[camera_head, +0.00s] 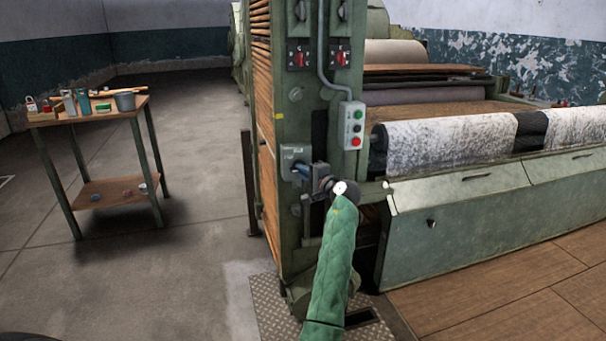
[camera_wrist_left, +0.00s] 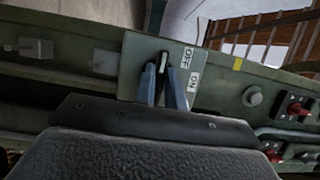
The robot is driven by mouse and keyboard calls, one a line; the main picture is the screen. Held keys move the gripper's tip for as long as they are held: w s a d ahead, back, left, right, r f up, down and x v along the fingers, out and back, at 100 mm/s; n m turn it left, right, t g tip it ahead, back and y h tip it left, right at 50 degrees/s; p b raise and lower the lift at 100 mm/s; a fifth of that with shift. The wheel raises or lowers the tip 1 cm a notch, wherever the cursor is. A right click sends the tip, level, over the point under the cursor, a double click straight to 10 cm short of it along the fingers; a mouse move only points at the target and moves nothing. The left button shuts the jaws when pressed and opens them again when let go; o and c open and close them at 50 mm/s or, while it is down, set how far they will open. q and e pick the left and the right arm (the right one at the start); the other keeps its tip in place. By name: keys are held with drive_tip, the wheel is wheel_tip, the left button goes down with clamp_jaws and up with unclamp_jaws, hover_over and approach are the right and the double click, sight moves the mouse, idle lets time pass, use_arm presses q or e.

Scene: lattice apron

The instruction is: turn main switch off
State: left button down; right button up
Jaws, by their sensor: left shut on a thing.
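The main switch is a grey plate (camera_head: 289,153) on the green machine post, with a lever largely hidden by my gripper. In the left wrist view its plate (camera_wrist_left: 134,55) carries OFF and ON labels, and the dark lever (camera_wrist_left: 164,61) shows between the fingers. The lever tip is about level with the OFF label, but its exact setting is hard to tell. My left gripper (camera_head: 302,172) is at the switch; its blue-grey fingers (camera_wrist_left: 164,84) are shut on the lever. My right gripper is in neither view.
A push-button box (camera_head: 352,125) hangs on a conduit right of the switch. Red rotary switches (camera_head: 299,59) sit higher on the post. The machine's fabric roll (camera_head: 450,140) is at right. A small table (camera_head: 75,118) with tools stands at left; the floor between is clear.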

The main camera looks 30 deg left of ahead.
use_arm(q)
drive_tip(key=shift+f, duration=0.1)
idle(0.3)
drive_tip(key=c, duration=1.5)
unclamp_jaws()
drive_tip(key=shift+o, duration=0.2)
drive_tip(key=v, duration=0.7)
drive_tip(key=shift+d, duration=0.35)
drive_tip(key=shift+s, duration=0.1)
drive_tip(key=shift+n, duration=0.3)
